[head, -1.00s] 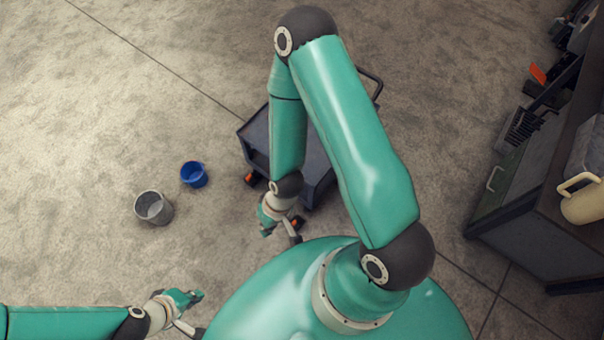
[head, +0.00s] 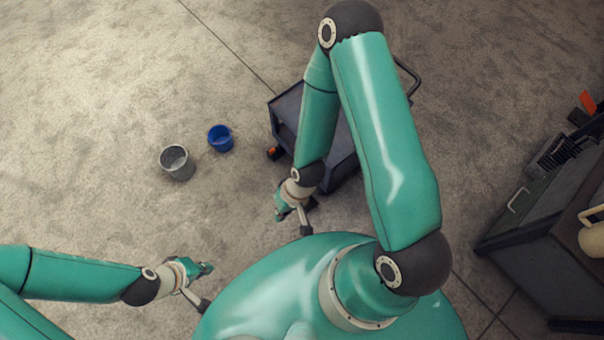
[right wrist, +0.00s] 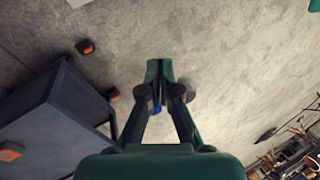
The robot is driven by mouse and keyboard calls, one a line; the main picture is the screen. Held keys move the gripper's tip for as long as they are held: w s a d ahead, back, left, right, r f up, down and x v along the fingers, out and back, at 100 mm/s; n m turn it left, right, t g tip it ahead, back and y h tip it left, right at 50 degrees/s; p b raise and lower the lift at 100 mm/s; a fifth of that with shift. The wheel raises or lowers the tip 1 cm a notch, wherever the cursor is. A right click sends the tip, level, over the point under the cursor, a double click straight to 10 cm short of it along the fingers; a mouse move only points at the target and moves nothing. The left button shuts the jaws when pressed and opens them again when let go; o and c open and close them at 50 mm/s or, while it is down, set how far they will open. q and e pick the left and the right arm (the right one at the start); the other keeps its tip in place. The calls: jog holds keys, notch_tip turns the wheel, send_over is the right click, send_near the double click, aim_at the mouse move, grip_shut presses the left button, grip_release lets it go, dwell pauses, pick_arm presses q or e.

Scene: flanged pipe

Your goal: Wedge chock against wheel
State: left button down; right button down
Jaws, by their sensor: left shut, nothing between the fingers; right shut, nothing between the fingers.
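The dark blue-grey cart (head: 290,110) stands on the floor, partly hidden behind my right arm in the head view. It fills the left of the right wrist view (right wrist: 55,110). A black and orange piece (head: 272,153) shows at its left side, also in the right wrist view (right wrist: 86,46); I cannot tell whether it is a wheel or the chock. More orange shows low on the cart (right wrist: 10,152). My right gripper (head: 280,212) is shut and empty, close to the cart's near end. My left gripper (head: 208,268) is shut and empty, lower left, away from the cart.
A grey bucket (head: 177,163) and a blue bucket (head: 220,138) stand on the floor left of the cart. A dark workbench (head: 540,220) with a cream jug-like item (head: 592,235) is at the right. The floor at the upper left is clear.

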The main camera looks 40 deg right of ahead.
jog(key=w+f+m+b, duration=0.25)
jog(key=f+b, duration=0.25)
jog(key=f, duration=0.5)
jog(key=w+d+f+m+g+b, duration=0.1)
jog(key=w+f+m+b, duration=0.2)
jog(key=f, duration=0.6)
jog(key=w+f+m+b, duration=0.2)
jog(key=f+b, duration=0.4)
jog(key=f, duration=0.4)
jog(key=w+d+f+m+h+b, duration=0.1)
jog(key=f+b, duration=0.4)
jog(key=f, duration=0.5)
jog(key=w+d+f+m+h+b, duration=0.1)
jog(key=d+f+m+b, duration=0.3)
jog(key=f, duration=0.6)
jog(key=w+d+f+m+h+b, duration=0.2)
jog(key=d+f+b, duration=0.3)
jog(key=f, duration=0.5)
jog(key=shift+w+b, duration=0.55)
jog(key=shift+b, duration=0.3)
jog(key=d+b, duration=0.1)
jog(key=d, duration=0.2)
jog(key=shift+w+d+b, duration=0.1)
jog(key=shift+w+b, duration=0.05)
jog(key=shift+b, duration=0.2)
jog(key=shift+d+r, duration=0.2)
jog(key=shift+d, duration=0.25)
